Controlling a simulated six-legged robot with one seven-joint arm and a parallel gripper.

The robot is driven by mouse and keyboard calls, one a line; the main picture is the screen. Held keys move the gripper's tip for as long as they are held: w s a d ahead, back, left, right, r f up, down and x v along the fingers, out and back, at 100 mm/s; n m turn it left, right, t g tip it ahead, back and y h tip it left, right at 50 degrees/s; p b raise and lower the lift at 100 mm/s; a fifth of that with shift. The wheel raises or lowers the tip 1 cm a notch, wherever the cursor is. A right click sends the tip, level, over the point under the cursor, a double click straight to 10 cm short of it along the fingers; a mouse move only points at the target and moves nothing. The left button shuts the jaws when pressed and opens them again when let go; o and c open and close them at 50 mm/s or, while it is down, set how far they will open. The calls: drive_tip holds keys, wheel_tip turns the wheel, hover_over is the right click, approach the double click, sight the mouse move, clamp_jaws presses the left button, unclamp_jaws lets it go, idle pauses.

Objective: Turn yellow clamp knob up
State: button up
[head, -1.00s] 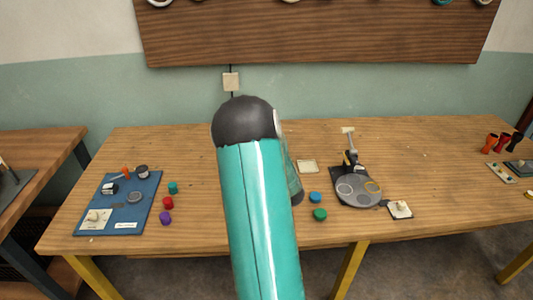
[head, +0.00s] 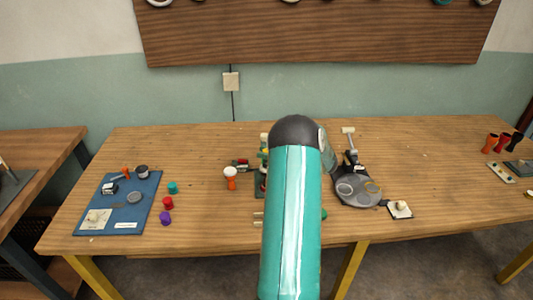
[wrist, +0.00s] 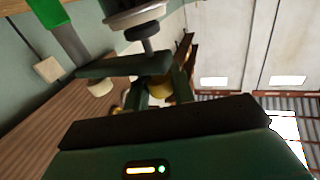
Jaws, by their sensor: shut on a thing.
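In the wrist view the yellow clamp knob (wrist: 160,89) sits between the two dark fingers of my gripper (wrist: 158,84), and the gripper is shut on it. A dark green clamp bar (wrist: 120,66) runs just beyond the knob. A cream knob (wrist: 100,87) hangs at the bar's left end. A black stem piece (wrist: 150,46) and a silver round part (wrist: 135,14) lie beyond the bar. In the head view my teal arm hides the gripper and the yellow knob. Part of a green stand (head: 260,186) shows at the arm's left edge.
A small orange and white goblet drum (head: 231,178) stands left of the arm. A blue board (head: 118,203) with parts lies at the table's left. Red (head: 168,203) and purple (head: 165,218) caps lie beside it. A grey round fixture (head: 357,193) stands close right of the arm.

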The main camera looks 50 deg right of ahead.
drive_tip(key=n+g+y, duration=0.4)
drive_tip(key=n+y, duration=0.1)
drive_tip(key=y, duration=0.1)
drive_tip(key=shift+r+n+g+y, duration=0.1)
drive_tip(key=shift+n+g+y, duration=1.1)
drive_tip(key=shift+g, duration=0.3)
drive_tip(key=shift+w+a+n+g+y, duration=0.1)
drive_tip(key=shift+n+g+y, duration=0.25)
drive_tip(key=shift+g, duration=0.25)
drive_tip(key=o, duration=1)
drive_tip(key=shift+a, duration=0.1)
drive_tip(key=shift+c, duration=0.2)
drive_tip(key=shift+d, duration=0.2)
